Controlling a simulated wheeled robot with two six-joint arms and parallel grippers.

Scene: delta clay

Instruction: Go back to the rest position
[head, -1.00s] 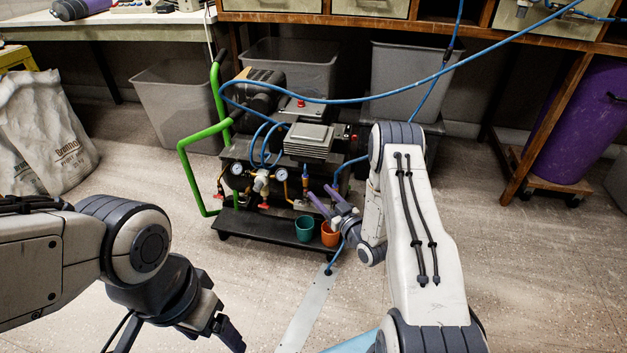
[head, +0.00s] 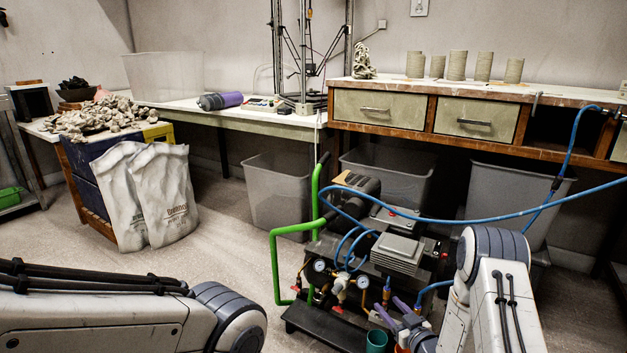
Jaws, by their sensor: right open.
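My right arm comes in at the lower right, and its gripper (head: 389,311) with purple fingers is open beside the compressor (head: 385,250). Nothing shows between the fingers. The gripper is just above a teal cup (head: 376,341) and an orange cup (head: 402,349) on the compressor's black base tray (head: 325,328). The cups are partly cut off by the bottom edge or hidden by my gripper. My left arm crosses the lower left, and its gripper is out of the picture.
A blue hose (head: 450,217) runs from the compressor to the upper right. A green handle (head: 275,265) stands at its left. Grey bins (head: 278,195) sit under the benches. White sacks (head: 160,200) lean at the left. Open floor (head: 225,245) lies between sacks and compressor.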

